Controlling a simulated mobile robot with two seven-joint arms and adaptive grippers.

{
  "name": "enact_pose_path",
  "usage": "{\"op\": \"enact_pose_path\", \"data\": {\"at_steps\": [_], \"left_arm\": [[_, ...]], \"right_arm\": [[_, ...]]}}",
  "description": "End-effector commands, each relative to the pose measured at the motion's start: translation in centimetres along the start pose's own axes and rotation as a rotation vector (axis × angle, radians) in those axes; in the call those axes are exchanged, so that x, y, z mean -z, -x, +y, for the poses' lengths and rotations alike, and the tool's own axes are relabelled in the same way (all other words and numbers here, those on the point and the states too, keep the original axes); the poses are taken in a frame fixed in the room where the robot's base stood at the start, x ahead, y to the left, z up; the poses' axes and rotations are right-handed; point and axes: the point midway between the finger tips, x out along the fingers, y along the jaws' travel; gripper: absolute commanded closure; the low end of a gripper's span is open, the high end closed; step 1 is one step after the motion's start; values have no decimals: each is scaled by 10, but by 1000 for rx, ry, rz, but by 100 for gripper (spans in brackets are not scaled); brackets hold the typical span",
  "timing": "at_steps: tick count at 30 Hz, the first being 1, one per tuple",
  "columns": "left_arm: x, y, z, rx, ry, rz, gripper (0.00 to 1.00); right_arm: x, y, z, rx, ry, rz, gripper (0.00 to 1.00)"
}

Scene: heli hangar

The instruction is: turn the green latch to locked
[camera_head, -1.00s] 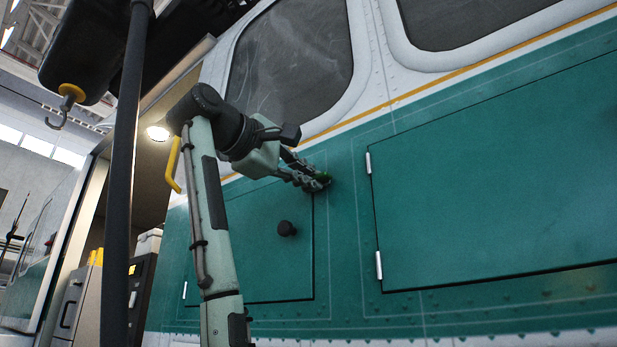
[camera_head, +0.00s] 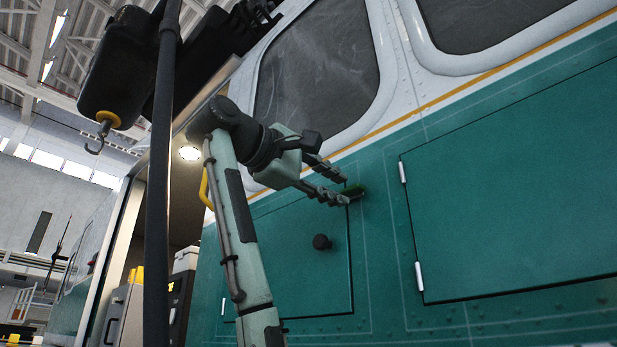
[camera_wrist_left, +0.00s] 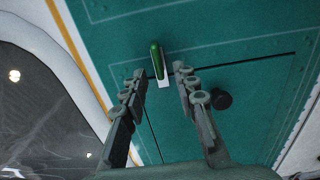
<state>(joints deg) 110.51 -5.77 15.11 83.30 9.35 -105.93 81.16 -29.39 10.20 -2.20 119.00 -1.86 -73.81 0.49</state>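The green latch (camera_head: 353,190) is a small green handle on the teal helicopter side, just above the upper right corner of a small hatch (camera_head: 285,265). In the left wrist view the latch (camera_wrist_left: 157,58) points nearly along the fingers, with a pale plate by its lower end. My left gripper (camera_head: 343,185) is open, its two fingers apart. In the left wrist view its fingertips (camera_wrist_left: 160,74) lie on either side of the latch's lower end, with visible gaps. I cannot tell how far the tips are from the panel. My right gripper is in neither view.
A black round knob (camera_head: 321,242) sticks out of the small hatch, below the gripper. A larger hinged panel (camera_head: 510,180) is to the right. A dark hoist with a hook (camera_head: 97,142) hangs at the upper left, and an open doorway is behind my arm.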

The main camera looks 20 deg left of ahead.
Motion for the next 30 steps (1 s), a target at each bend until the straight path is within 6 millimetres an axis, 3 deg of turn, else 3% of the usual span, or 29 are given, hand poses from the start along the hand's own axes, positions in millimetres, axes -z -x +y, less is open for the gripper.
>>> {"op": "enact_pose_path", "data": {"at_steps": [6, 9, 19, 30], "left_arm": [[0, 55, 1, -6, 0, 1, 71], [5, 65, 2, -10, -2, 10, 71], [1, 94, 0, -1, -1, 3, 71], [0, 98, 0, 1, 0, 0, 71]], "right_arm": [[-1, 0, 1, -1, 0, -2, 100], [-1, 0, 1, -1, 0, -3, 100], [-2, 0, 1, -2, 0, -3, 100], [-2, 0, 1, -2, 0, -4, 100]]}}
